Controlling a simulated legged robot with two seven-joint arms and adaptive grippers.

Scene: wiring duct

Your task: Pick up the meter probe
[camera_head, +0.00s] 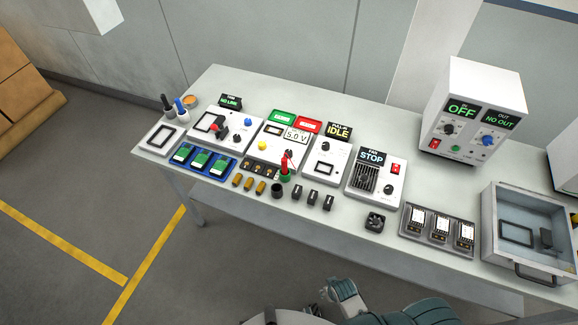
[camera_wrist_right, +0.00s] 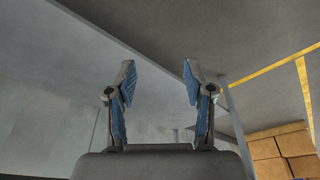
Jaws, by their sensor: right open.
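A red probe-like piece (camera_head: 284,160) stands upright in a small green holder (camera_head: 285,177) at the front middle of the table; it looks like the meter probe. In the head view, grey and teal parts of my arm show at the bottom, in front of the table and apart from the probe. My left gripper is not in view.
Around the holder stand a black cup (camera_head: 277,191), brass cylinders (camera_head: 249,184) and black blocks (camera_head: 313,197). A blue tray with green boards (camera_head: 204,163) lies left.

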